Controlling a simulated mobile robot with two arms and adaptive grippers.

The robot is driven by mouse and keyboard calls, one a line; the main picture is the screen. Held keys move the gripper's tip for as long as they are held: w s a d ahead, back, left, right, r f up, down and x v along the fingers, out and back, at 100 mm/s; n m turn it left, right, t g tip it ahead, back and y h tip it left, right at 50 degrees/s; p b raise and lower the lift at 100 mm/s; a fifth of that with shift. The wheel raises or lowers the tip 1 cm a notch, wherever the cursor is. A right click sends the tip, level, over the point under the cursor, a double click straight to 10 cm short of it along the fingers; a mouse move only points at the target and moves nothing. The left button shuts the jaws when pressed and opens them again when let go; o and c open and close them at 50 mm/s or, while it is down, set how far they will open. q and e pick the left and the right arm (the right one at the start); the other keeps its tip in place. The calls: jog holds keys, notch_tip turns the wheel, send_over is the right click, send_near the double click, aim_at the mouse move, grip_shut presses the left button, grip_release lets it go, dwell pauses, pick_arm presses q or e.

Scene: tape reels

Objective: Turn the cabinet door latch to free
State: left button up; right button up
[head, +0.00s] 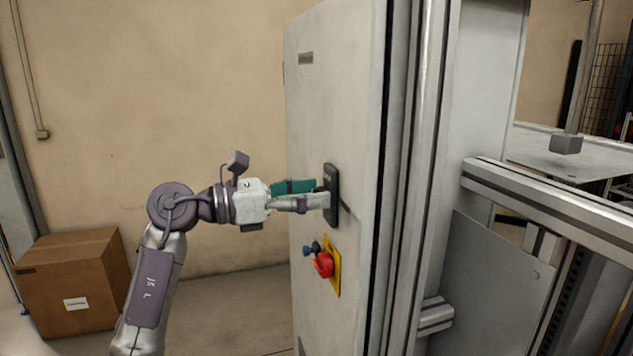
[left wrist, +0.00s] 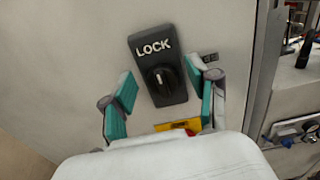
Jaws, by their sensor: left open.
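The cabinet door (head: 325,110) is a light grey panel standing upright in the middle of the head view. The latch (head: 332,190) is a black plate on this door. In the left wrist view the latch (left wrist: 156,65) reads "LOCK" above a round black knob (left wrist: 163,83) with a pale mark. My left gripper (head: 318,194) is at the latch, and it also shows in the left wrist view (left wrist: 163,100). Its teal-padded fingers are open, one on each side of the latch's lower part, with gaps to the knob. My right gripper is not in view.
Below the latch is a red rotary switch (head: 323,264) on a yellow plate (head: 333,272), close under the gripper. A metal frame (head: 560,205) stands to the right of the cabinet. A cardboard box (head: 72,280) sits on the floor at left.

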pick_arm(q)
jog(key=shift+w+d, duration=0.2)
jog(key=shift+d, duration=0.4)
